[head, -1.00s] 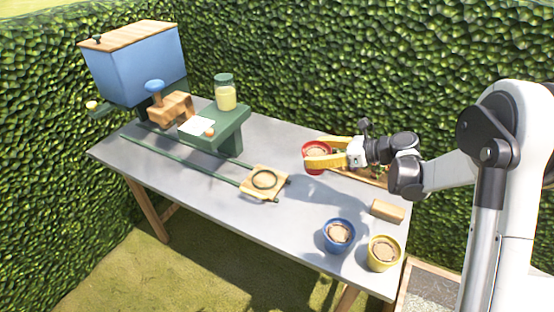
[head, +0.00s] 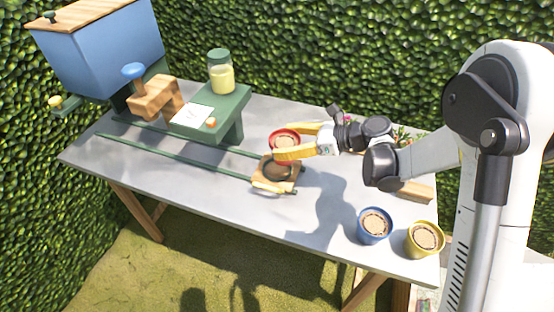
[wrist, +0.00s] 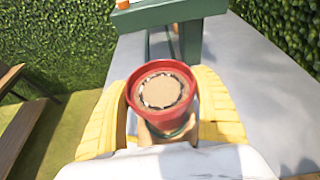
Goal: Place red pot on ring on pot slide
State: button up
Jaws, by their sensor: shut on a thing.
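The red pot (head: 285,140), filled with soil, is held upright between the yellow fingers of my gripper (head: 297,142). In the wrist view the red pot (wrist: 162,90) sits between the two fingers, with its rim above them. The pot slide's wooden block (head: 274,183) is at the near end of two green rails (head: 180,155). The pot and fingers are over or just behind this block. I cannot tell whether the pot touches the block.
A blue pot (head: 374,225) and a yellow pot (head: 425,238) stand at the table's front right. A green stand (head: 222,118) bears a jar (head: 220,72) and a white sheet (head: 191,115). A blue hopper (head: 105,50) is at the far left. The table front is clear.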

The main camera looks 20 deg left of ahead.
jog(key=shift+s+a+f, duration=0.3)
jog(key=shift+a+f, duration=0.3)
jog(key=shift+a, duration=0.3)
jog(key=shift+a+f+b, duration=0.1)
jog(key=shift+f+b, duration=0.1)
jog(key=shift+b, duration=0.1)
notch_tip(320, 180, down, 4)
jog(key=shift+r+b, duration=0.1)
jog(key=shift+b, duration=0.9)
jog(key=shift+r, duration=0.1)
jog(key=o, duration=1.4)
jog(key=shift+o, duration=0.2)
